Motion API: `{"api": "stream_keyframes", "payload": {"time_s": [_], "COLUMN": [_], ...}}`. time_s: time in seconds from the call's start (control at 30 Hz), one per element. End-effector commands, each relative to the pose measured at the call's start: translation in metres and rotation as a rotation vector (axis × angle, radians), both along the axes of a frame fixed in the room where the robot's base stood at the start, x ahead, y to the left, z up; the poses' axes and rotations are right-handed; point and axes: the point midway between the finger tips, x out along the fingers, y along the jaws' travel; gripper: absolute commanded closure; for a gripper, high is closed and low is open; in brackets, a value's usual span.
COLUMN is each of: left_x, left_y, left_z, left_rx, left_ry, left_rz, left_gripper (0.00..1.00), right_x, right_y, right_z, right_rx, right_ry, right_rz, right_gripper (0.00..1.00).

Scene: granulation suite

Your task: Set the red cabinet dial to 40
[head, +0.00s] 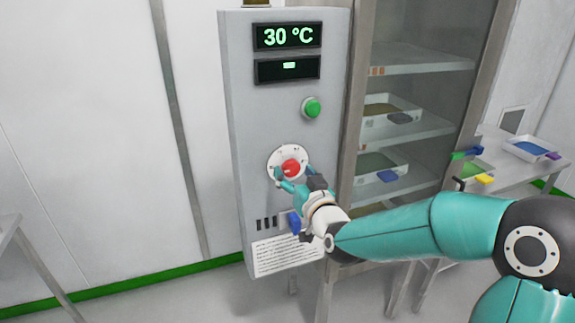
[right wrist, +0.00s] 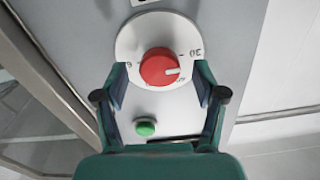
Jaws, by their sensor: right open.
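The red dial (head: 291,168) sits on a white round scale plate on the front of the grey cabinet (head: 240,130). The upper display (head: 287,36) reads 30 °C. In the right wrist view the red dial (right wrist: 158,66) has a white pointer line toward the right, near scale figures that are only partly legible. My right gripper (head: 292,178) is at the dial; in the right wrist view its open fingers (right wrist: 160,82) are on either side of the dial, apart from the red knob. My left gripper is not in view.
A green button (head: 311,107) is above the dial, and a label sheet (head: 285,255) is below. A glass-fronted cupboard with trays (head: 390,108) stands right of the cabinet. A table with a blue tray (head: 530,148) is at far right. The left wall area is bare.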

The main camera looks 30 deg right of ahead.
Motion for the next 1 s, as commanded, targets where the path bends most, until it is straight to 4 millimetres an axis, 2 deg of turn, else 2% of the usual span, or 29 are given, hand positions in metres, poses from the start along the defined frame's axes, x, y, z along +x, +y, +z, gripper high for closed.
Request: {"api": "stream_keyframes", "payload": {"time_s": [0.2,0.53,0.57,0.9,0.93,1.0], "left_x": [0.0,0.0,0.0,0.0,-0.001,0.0], "left_y": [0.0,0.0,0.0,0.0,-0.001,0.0], "left_z": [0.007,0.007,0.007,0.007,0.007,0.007], "left_rx": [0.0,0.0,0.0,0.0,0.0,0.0], "left_ry": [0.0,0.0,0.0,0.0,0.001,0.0], "left_rz": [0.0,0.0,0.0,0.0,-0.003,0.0], "left_gripper": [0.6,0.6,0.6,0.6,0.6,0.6], "right_x": [0.021,0.024,0.024,0.024,0.024,0.024], "right_y": [-0.005,-0.005,-0.005,-0.005,0.011,0.003], "right_z": [0.001,0.0,0.0,0.0,0.0,0.0], "right_rx": [0.0,0.0,0.0,0.0,0.002,0.001], "right_ry": [0.0,0.0,0.0,0.0,0.0,0.0], "right_rz": [0.001,0.001,0.001,0.002,0.009,0.006], "right_gripper": [0.3,0.3,0.33,0.9,0.9,0.9]}}
